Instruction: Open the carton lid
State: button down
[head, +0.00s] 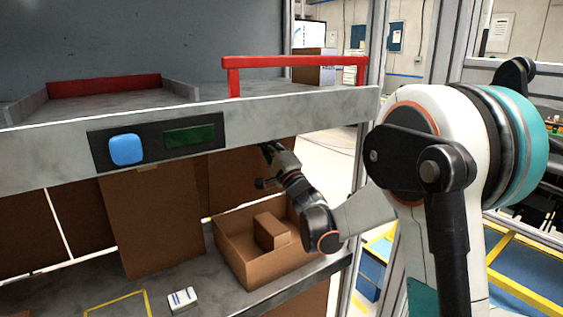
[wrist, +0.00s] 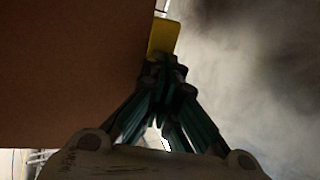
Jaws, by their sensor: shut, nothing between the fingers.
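The brown carton (head: 236,262) stands on the lower grey surface, with a smaller brown block (head: 270,231) inside it. A brown panel that looks like its lid (head: 232,180) stands upright at its back, with its top hidden behind the grey shelf edge. My gripper (head: 268,150) is above the carton, near this panel and just under the shelf. In the wrist view my gripper (wrist: 163,72) is shut and empty. Its tips are at a yellow tab (wrist: 163,36) beside a large brown panel (wrist: 70,70). I cannot tell whether they touch.
The grey shelf front (head: 270,118) with a blue button (head: 126,148) and a red rail (head: 295,61) runs above the carton. Another brown panel (head: 150,220) stands to the left. A small white item (head: 183,299) lies on the surface in front.

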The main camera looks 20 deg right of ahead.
jog(key=shift+f+x, duration=0.2)
jog(key=shift+x, duration=0.7)
jog(key=shift+f+x, duration=0.15)
jog(key=shift+x, duration=0.75)
jog(key=shift+w+a, duration=0.1)
